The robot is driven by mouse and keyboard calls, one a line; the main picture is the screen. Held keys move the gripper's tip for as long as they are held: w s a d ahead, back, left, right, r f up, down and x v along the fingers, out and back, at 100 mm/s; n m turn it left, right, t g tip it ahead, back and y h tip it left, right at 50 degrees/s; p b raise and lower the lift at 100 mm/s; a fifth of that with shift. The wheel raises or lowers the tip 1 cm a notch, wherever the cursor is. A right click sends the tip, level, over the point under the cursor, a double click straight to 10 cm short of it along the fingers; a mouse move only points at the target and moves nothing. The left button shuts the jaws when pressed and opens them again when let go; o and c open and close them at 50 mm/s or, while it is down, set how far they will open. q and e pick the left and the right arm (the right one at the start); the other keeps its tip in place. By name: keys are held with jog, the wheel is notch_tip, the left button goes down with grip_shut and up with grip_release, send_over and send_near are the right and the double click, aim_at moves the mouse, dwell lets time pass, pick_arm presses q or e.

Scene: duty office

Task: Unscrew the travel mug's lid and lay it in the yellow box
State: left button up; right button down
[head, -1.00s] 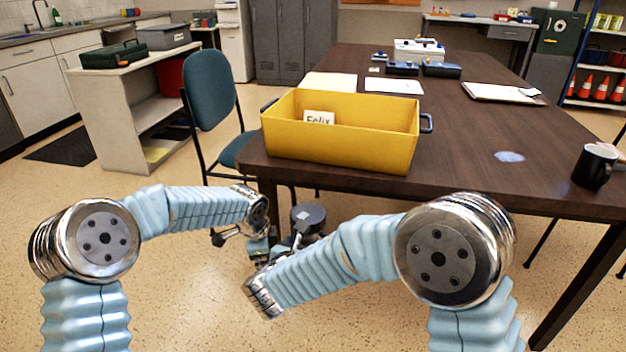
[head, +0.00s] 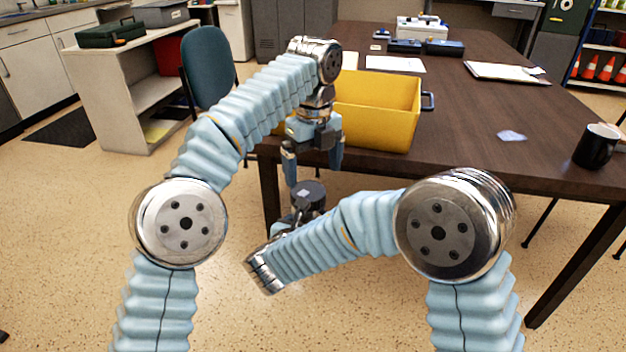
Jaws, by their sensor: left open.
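The travel mug's round dark lid (head: 308,189) shows in front of the table's near edge, below the yellow box. The mug's body is mostly hidden. My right gripper (head: 298,212) is at the mug, partly hidden by its own arm; the mug stays up off the floor there, held in it. My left gripper (head: 314,165) points down with its fingers apart, just above the lid and empty. The yellow box (head: 376,108) stands on the table behind my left gripper, its left part hidden by my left arm.
The dark table (head: 470,120) carries a black mug (head: 594,147) at the right, papers (head: 395,64), a clipboard (head: 507,72) and a pale blue patch (head: 511,136). A teal chair (head: 207,70) stands left of the table. The table's middle right is mostly clear.

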aim_at(313, 191)
pick_arm(q)
notch_tip(313, 191, down, 6)
jog(key=shift+f, duration=0.1)
jog(key=shift+c, duration=0.3)
